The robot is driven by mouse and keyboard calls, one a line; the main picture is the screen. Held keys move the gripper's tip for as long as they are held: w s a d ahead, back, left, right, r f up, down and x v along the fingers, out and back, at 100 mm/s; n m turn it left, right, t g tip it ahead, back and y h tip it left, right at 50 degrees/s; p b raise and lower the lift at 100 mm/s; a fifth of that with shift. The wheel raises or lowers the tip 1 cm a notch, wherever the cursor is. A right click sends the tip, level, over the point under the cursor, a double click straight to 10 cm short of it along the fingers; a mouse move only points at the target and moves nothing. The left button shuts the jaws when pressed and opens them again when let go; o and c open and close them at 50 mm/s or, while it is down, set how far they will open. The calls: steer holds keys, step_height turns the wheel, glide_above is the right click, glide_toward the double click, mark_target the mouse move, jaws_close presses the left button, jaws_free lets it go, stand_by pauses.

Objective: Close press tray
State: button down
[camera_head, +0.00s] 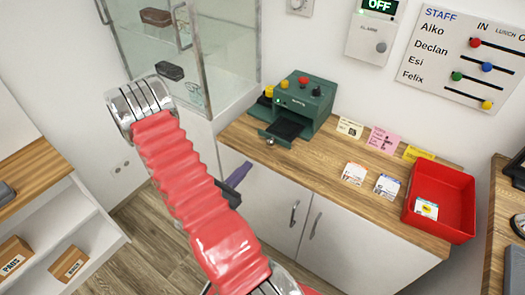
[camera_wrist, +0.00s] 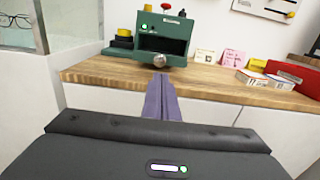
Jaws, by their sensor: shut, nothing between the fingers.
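The green press (camera_head: 303,102) stands on the wooden counter against the wall; it also shows in the wrist view (camera_wrist: 178,29). Its tray (camera_head: 285,129) sticks out of the front, with a dark inside that looks empty. A round metal knob (camera_head: 270,141) is on the tray's front; the wrist view shows this knob (camera_wrist: 160,61) just beyond my fingertips. My gripper (camera_head: 245,168) has purple fingers, shut and empty, in front of the counter edge and apart from the tray in the head view. In the wrist view my gripper (camera_wrist: 160,80) points at the knob; the exact gap is hard to tell.
The counter (camera_head: 335,150) holds small cards and a red bin (camera_head: 440,200) at right. A glass cabinet (camera_head: 225,55) stands left of the press. Red, yellow and black knobs top the press. The floor before the white cupboards (camera_head: 285,215) is clear.

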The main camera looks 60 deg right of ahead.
mark_target(268, 143)
steer(key=shift+s+d, duration=0.3)
steer(key=shift+d, duration=1.6)
steer(key=shift+s+d, duration=0.3)
steer(key=shift+d, duration=1.55)
steer(key=shift+s+d, duration=0.3)
steer(key=shift+d, duration=1.6)
steer(key=shift+w+d, duration=0.1)
